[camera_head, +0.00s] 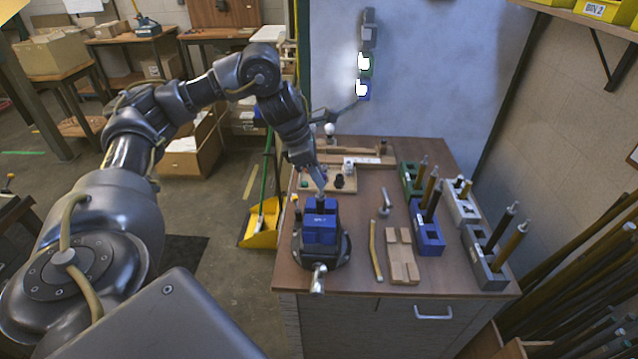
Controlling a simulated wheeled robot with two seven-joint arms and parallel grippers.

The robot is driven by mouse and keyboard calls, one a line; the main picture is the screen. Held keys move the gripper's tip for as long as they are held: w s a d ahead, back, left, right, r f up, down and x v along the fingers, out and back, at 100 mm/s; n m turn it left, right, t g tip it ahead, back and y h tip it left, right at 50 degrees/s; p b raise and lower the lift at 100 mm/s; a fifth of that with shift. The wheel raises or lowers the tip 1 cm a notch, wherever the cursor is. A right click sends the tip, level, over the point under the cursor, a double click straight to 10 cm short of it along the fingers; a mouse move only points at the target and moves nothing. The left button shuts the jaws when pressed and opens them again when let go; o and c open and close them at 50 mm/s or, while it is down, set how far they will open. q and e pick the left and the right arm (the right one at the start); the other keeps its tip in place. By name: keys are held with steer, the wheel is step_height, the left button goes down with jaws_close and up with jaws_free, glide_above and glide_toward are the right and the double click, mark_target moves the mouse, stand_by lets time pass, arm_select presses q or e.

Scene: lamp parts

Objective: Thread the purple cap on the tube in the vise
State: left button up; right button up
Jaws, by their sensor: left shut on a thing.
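The blue vise (320,228) stands on a dark round base near the front left of the wooden bench. A short grey upright piece (320,203) shows at the top of its jaws, probably the tube's end. My left gripper (319,186) reaches down from above and points at the vise, with its fingertips just above or at that upright piece. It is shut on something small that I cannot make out. I cannot pick out the purple cap, and whether anything touches the tube is too small to tell. My right gripper is not in view.
Blue (428,232), green (411,180), white (460,205) and grey (484,260) holders with upright rods stand right of the vise. A wooden block (402,257) and a tan stick (376,250) lie nearer. A wooden tray (335,182) with small parts lies behind. A lit signal lamp stack (365,63) is on the wall.

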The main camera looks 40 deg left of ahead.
arm_select(q)
steer(key=shift+f+b, duration=0.8)
steer(key=shift+f, duration=0.4)
stand_by(1.6)
steer(key=o, duration=0.4)
jaws_close()
steer(key=shift+s+f, duration=0.15)
steer(key=shift+f, duration=0.05)
